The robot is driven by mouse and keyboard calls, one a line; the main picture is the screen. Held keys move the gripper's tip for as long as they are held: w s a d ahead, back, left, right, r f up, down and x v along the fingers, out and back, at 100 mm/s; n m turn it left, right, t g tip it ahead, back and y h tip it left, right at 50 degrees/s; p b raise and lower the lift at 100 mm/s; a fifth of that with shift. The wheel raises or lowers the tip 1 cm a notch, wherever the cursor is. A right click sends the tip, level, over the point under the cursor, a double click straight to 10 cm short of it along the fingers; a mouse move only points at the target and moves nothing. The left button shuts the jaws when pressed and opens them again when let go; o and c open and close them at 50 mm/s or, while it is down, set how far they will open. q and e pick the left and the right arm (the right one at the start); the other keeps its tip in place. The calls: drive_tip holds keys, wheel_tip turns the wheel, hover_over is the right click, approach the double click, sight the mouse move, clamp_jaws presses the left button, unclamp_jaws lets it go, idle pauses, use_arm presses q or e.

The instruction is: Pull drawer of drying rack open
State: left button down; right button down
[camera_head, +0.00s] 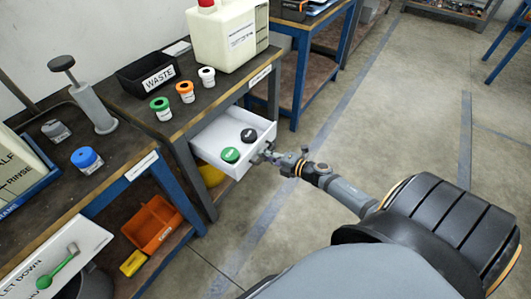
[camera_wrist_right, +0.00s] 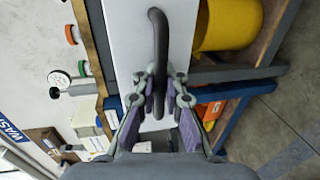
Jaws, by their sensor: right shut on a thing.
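The white drawer (camera_head: 222,136) stands pulled out from under the dark-topped bench (camera_head: 186,124). A green cap (camera_head: 230,155) and a black cap (camera_head: 248,135) lie inside it. My right gripper (camera_head: 268,154) is at the drawer's front. In the right wrist view, the drawer's white front (camera_wrist_right: 130,40) bears a dark bar handle (camera_wrist_right: 159,45). The purple-padded fingers of my right gripper (camera_wrist_right: 159,86) are shut on this handle from both sides. The handle is hardly visible in the head view. My left gripper is not in view.
On the bench are a black WASTE bin (camera_head: 147,72), a big cream canister (camera_head: 228,35) and three small capped bottles, green, orange and white. A blue-legged table (camera_head: 110,170) adjoins at left. An orange bin (camera_head: 152,222) sits on its lower shelf. Floor right of the drawer is clear.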

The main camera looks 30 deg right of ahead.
drive_tip(key=c, duration=1.7)
unclamp_jaws()
drive_tip(key=shift+s+d, duration=0.1)
drive_tip(key=shift+s, duration=0.05)
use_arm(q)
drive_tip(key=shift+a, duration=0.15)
use_arm(e)
drive_tip(key=v, duration=1.1)
drive_tip(key=shift+s, duration=0.3)
drive_tip(key=shift+d, duration=0.15)
